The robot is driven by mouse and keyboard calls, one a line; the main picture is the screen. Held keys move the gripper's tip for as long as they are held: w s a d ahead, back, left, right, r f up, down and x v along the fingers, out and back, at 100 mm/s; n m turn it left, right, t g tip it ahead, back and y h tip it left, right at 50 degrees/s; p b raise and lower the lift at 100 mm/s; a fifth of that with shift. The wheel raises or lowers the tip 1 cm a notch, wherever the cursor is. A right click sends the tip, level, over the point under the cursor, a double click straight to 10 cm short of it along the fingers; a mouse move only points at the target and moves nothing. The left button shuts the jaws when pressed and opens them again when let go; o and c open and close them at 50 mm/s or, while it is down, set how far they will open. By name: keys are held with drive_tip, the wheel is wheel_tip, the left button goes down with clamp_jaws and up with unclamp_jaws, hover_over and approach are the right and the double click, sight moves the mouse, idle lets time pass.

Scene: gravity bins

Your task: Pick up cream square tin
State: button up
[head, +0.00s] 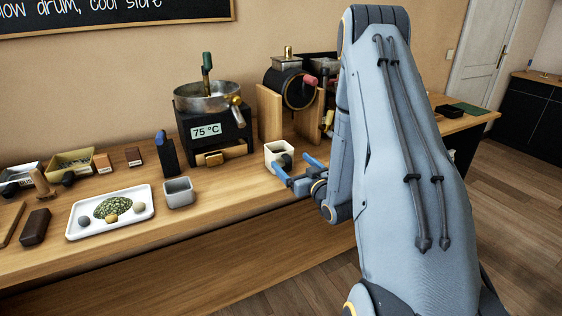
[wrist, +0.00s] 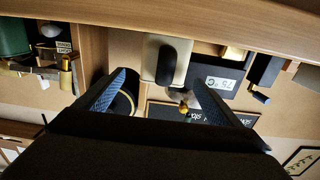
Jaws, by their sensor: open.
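The cream square tin (head: 269,151) stands upright on the wooden bench, in front of the dark machine with the round drum. The gripper also shows in the wrist view (wrist: 160,78). I cannot tell whether a finger touches the tin.
A grey square tin (head: 179,195) stands to the left, near a white tray (head: 84,230) with small lumps and herbs. Behind are a dark heater reading 75 °C (head: 206,131) and the drum machine (head: 291,90). Bare bench lies between the grey and cream tins.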

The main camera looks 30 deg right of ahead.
sight(282, 154)
drive_tip(key=w, duration=0.2)
drive_tip(key=w+p, duration=0.1)
drive_tip(key=w, duration=0.2)
drive_tip(key=w+a+p, duration=0.1)
drive_tip(key=w, duration=0.1)
drive_tip(key=shift+w, duration=0.15)
drive_tip(key=shift+d, duration=0.1)
drive_tip(key=c, duration=1.6)
drive_tip(key=shift+o, duration=0.2)
drive_tip(key=shift+r, duration=0.15)
wheel_tip(282, 154, up, 10)
drive_tip(key=b, duration=0.1)
drive_tip(key=shift+b, duration=0.4)
